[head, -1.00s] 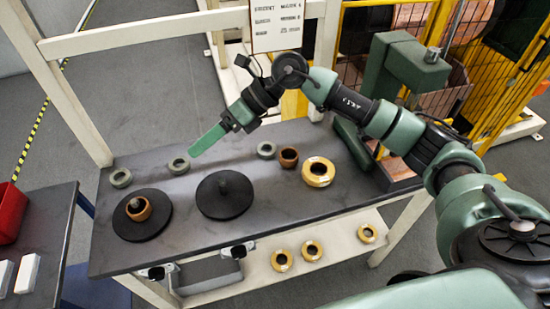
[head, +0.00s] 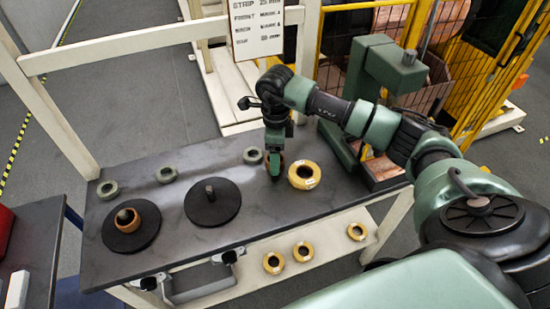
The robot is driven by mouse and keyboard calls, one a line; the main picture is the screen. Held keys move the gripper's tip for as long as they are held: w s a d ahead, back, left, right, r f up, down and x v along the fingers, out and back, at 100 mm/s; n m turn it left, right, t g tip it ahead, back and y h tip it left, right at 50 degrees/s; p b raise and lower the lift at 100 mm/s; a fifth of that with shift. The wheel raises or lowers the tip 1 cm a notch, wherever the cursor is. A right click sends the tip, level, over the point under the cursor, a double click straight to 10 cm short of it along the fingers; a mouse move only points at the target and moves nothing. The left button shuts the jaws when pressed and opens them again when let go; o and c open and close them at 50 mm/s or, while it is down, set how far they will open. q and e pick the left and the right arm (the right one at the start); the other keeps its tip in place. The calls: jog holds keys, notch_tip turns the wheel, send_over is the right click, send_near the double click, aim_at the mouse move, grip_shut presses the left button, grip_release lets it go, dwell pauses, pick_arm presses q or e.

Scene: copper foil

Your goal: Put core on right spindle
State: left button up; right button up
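A brown core (head: 281,159) stands on the bench, mostly hidden behind my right gripper. My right gripper (head: 274,170) points down at this core, its fingers in front of or around it; I cannot tell if they grip it. The right spindle (head: 210,190) is a short post on a black disc (head: 214,209) and is bare. The left spindle (head: 123,215) on its own black disc (head: 131,237) carries another brown core (head: 149,216). My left gripper is not in view.
Grey rings (head: 166,175) lie along the bench's back edge. A yellow roll (head: 304,175) sits close to the right of my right gripper. A green press (head: 376,75) stands behind it. More yellow rolls (head: 303,251) lie on the lower shelf. The bench between disc and gripper is clear.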

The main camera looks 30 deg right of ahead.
jog(key=shift+f, duration=0.5)
jog(key=shift+c, duration=0.3)
jog(key=shift+r, duration=0.1)
jog(key=c, duration=1.5)
